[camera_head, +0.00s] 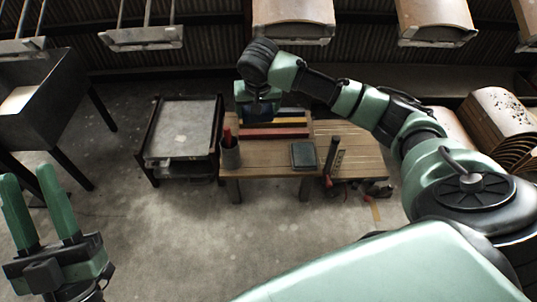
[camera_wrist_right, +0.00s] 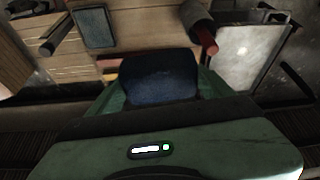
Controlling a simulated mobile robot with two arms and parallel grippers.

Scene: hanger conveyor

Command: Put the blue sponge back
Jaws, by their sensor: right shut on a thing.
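The blue sponge (camera_wrist_right: 158,76) is dark blue and sits between the green fingers of my right gripper (camera_head: 257,98), which is shut on it. In the head view this gripper points down over the back left part of the wooden workbench (camera_head: 262,153), and the arm and fingers hide most of the sponge. I cannot tell whether the sponge touches anything below it. My left gripper (camera_head: 28,178) is open and empty at the lower left, above the floor and away from the bench.
The bench holds red and yellow bars (camera_head: 275,132), a grey cup (camera_head: 230,153) with a red-handled tool and a dark flat pad (camera_head: 303,154). A dark-framed cart (camera_head: 182,132) stands left of the bench. Conveyor hangers (camera_head: 293,20) hang behind. The floor in front is clear.

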